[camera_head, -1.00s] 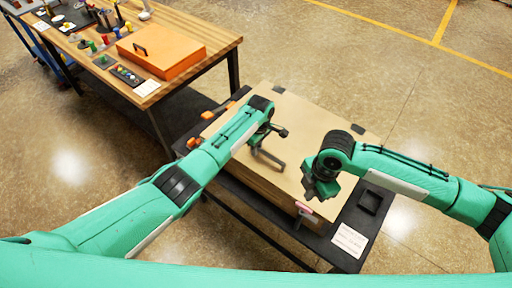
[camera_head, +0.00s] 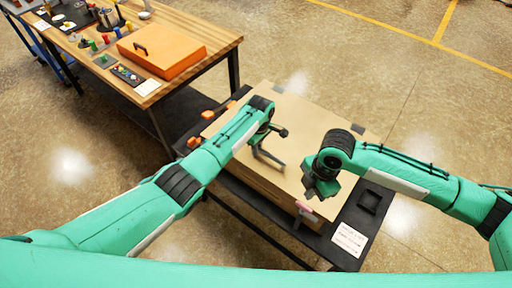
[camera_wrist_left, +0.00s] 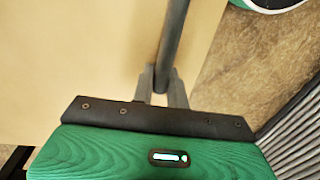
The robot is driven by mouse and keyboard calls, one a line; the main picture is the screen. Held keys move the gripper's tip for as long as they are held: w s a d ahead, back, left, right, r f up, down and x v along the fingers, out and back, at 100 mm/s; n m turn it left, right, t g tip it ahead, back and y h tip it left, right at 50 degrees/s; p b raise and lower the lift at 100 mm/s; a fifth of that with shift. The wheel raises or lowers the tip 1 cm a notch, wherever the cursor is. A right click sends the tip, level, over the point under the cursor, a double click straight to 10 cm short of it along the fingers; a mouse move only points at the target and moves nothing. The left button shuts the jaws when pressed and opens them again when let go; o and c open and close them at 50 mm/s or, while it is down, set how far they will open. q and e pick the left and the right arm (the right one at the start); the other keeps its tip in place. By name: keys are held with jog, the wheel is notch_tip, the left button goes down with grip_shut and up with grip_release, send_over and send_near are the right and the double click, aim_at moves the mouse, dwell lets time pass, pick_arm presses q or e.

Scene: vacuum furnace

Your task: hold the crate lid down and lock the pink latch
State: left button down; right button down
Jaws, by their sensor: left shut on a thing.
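The crate (camera_head: 322,117) has a flat tan lid and stands on a low black table. A pink latch (camera_head: 303,206) sits on its near side, beside an orange part. My left gripper (camera_head: 262,150) is over the lid, shut on a dark bar (camera_wrist_left: 174,35) that shows between its grey fingers in the left wrist view (camera_wrist_left: 162,85). I cannot tell whether the bar is fixed to the lid. My right gripper (camera_head: 317,190) hangs above and slightly right of the pink latch, apart from it. Its fingers are too small and dark to tell whether they are open.
A small black tray (camera_head: 369,201) and a white label card (camera_head: 349,239) lie on the black table at the right. A wooden bench (camera_head: 218,37) with an orange case (camera_head: 160,48) stands at the upper left.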

jog(key=c, duration=1.5)
grip_release()
jog(key=shift+o, duration=0.2)
jog(key=m+g+h, duration=0.2)
jog(key=m+h, duration=0.3)
jog(key=m, duration=0.7)
send_near(304, 207)
jog(key=x, duration=0.8)
jog(key=shift+f, duration=0.15)
jog(key=shift+s+a, duration=0.1)
jog(key=shift+s, duration=0.05)
grip_shut()
